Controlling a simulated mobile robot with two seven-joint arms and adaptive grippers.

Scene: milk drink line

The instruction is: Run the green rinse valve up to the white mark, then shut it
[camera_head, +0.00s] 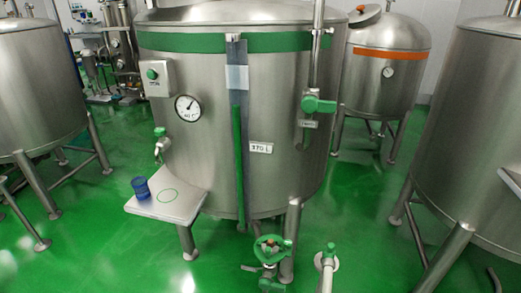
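A steel tank (275,75) with a green band stands in the middle. A green valve handle (318,104) sits on the pipe at its right, lying roughly level, with a small label (308,124) too small to read. A vertical level gauge (237,55) runs down the tank front. Its green column (238,150) ends a little below a pale whitish patch (237,78). A green handwheel valve (270,248) is low at the tank's front. I cannot tell for sure which green valve is the rinse valve. Neither of my grippers shows.
A steel shelf (190,208) holds a blue cup (141,188) beside a green ring mark. Above are a green-handled tap (160,138), a dial (188,108) and a green-button box (155,77). A green-topped pipe (328,258) stands in front. Other tanks flank both sides.

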